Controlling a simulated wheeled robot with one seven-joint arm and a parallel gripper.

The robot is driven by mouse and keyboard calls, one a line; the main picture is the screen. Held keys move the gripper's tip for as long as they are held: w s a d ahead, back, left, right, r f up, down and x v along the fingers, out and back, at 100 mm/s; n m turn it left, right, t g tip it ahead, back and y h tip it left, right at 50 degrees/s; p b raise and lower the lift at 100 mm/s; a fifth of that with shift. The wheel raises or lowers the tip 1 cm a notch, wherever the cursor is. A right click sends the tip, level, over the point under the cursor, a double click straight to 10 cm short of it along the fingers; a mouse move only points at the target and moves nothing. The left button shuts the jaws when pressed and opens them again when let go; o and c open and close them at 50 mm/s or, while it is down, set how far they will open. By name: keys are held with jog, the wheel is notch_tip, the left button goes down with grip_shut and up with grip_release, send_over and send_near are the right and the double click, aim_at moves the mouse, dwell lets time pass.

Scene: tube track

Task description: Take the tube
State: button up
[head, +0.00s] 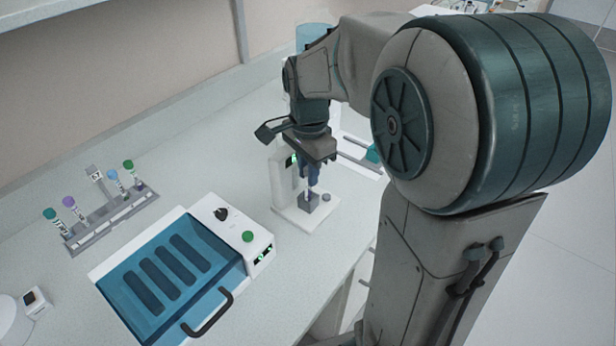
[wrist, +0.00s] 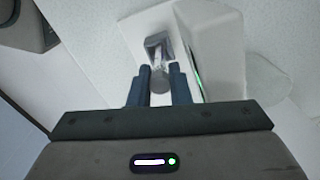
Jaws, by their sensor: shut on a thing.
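My gripper (head: 313,181) points down over a small white device (head: 290,212) on the bench. It is shut on a tube with a grey cap (wrist: 159,79), which sits between the two fingertips in the wrist view (wrist: 160,84). The tube's lower part reaches toward a small grey block (head: 308,204) on the device's base. The block also shows in the wrist view (wrist: 154,42). I cannot tell how deep the tube's lower end is in the block. The fingers hide part of the tube in the head view.
A grey rack (head: 112,217) with several colour-capped tubes stands at the left. A white machine with a blue lid (head: 170,275), black handle and green button is at the front. A blue see-through container (head: 313,37) stands behind my arm. Bench between rack and white device is clear.

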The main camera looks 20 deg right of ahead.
jog(key=s+d+r, duration=0.1)
jog(key=d+r, duration=0.9)
jog(key=d, duration=0.1)
jog(key=shift+s+d+r, duration=0.3)
jog(key=shift+s+r, duration=0.05)
jog(key=shift+r, duration=0.05)
